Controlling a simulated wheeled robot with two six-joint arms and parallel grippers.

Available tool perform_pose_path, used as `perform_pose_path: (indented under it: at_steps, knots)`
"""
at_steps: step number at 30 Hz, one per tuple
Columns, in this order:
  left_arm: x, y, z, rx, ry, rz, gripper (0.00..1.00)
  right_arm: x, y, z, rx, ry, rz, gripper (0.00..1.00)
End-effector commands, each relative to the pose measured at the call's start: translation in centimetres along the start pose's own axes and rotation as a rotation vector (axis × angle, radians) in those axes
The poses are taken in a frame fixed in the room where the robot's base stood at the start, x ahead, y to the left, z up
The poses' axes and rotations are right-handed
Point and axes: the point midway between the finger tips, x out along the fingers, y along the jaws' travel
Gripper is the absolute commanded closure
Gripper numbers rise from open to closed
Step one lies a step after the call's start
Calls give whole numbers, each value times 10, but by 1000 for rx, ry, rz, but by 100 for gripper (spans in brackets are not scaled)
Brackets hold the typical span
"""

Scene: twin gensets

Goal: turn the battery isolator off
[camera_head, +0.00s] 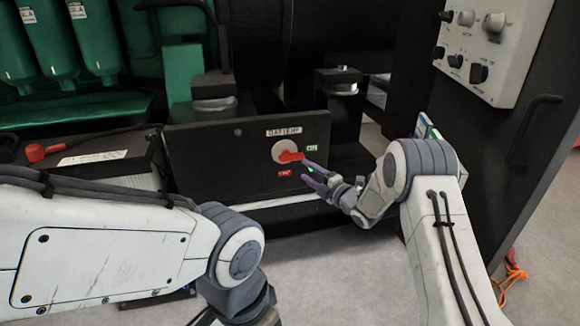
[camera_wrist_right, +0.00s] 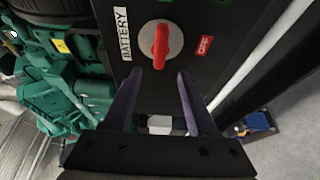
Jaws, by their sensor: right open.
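The battery isolator is a red handle (camera_head: 290,156) on a pale round disc, set in a black panel (camera_head: 215,165) labelled BATTERY. The handle lies about level, with its end toward the green ON label (camera_head: 312,148). A red OFF label (camera_head: 284,173) sits below the disc. My right gripper (camera_head: 307,172) is open just in front of the panel, right of and below the handle. In the right wrist view the handle (camera_wrist_right: 160,46) shows ahead of the gap between the open fingers (camera_wrist_right: 159,76), with nothing between them. My left arm crosses the lower left; its fingers are out of view.
A grey control box (camera_head: 490,45) with black knobs is at the upper right, on a dark cabinet. A battery with a red terminal cap (camera_head: 34,152) stands at left, near green machinery (camera_head: 70,40). Grey floor (camera_head: 320,275) is clear below the panel.

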Motion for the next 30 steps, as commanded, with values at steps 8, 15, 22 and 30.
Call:
perform_pose_path:
  at_steps: [8, 15, 22, 30]
  knots:
    - [12, -1, 1, 0, 0, 0, 50, 53, -2, -1, 1, 1, 0, 43]
    - [17, -1, 1, 0, 0, 0, 50, 82, -1, -1, 2, 0, -1, 43]
    - [18, -1, 1, 0, 0, 0, 50, 91, 0, -1, 4, -1, -3, 43]
    - [18, -1, 1, 0, 0, 0, 50, 91, 0, -1, 4, -1, -3, 62]
